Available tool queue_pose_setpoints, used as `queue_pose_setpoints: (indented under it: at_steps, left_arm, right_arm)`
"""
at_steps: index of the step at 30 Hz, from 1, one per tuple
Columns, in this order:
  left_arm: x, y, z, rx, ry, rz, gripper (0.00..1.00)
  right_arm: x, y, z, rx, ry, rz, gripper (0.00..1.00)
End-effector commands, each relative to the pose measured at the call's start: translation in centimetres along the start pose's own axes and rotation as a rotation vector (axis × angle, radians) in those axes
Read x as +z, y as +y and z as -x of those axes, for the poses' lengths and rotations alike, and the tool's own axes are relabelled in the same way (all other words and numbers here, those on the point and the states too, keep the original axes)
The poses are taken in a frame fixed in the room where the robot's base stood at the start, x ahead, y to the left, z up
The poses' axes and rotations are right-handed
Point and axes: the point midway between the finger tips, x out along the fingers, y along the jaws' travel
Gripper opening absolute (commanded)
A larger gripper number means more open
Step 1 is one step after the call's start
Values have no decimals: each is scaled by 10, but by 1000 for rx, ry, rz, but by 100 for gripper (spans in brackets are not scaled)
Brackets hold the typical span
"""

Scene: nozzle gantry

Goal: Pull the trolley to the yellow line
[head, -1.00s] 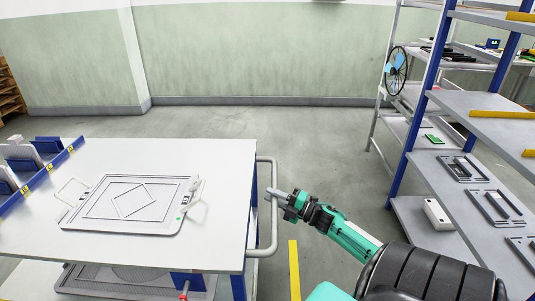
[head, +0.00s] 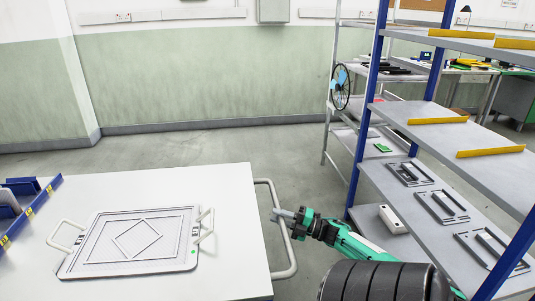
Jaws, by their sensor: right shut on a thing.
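The trolley has a white top (head: 226,220) and stands at the lower left. Its pale tubular push handle (head: 290,264) curves out from the right end. My right gripper (head: 280,215) is shut on the upright bar of this handle, with the arm reaching in from the lower right. A grey framed plate (head: 134,238) with a diamond outline and two wire handles lies flat on the trolley top. The yellow line is not visible in the view now. My left gripper is not in view.
A blue-posted shelf rack (head: 364,120) with grey shelves and yellow edge strips stands close on the right, beside my right arm. A blue divided rack (head: 30,212) is at the left edge. Grey floor (head: 215,150) is clear between trolley and back wall.

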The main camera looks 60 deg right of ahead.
Motion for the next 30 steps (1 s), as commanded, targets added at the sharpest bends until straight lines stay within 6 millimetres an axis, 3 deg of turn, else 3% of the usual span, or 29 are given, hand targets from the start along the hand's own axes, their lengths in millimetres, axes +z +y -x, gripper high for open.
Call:
queue_pose_setpoints:
  at_steps: [7,21,22,25,30]
  left_arm:
    - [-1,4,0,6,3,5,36]
    - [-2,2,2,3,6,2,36]
    - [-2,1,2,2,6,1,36]
    - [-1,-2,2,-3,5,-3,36]
    - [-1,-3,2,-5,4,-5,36]
  right_arm:
    - [5,2,16,-2,1,-3,0]
    - [8,3,20,-2,-2,-2,0]
    - [8,3,20,-2,-2,-2,24]
    - [8,3,19,-2,-1,-1,43]
    - [8,3,18,-1,0,-1,43]
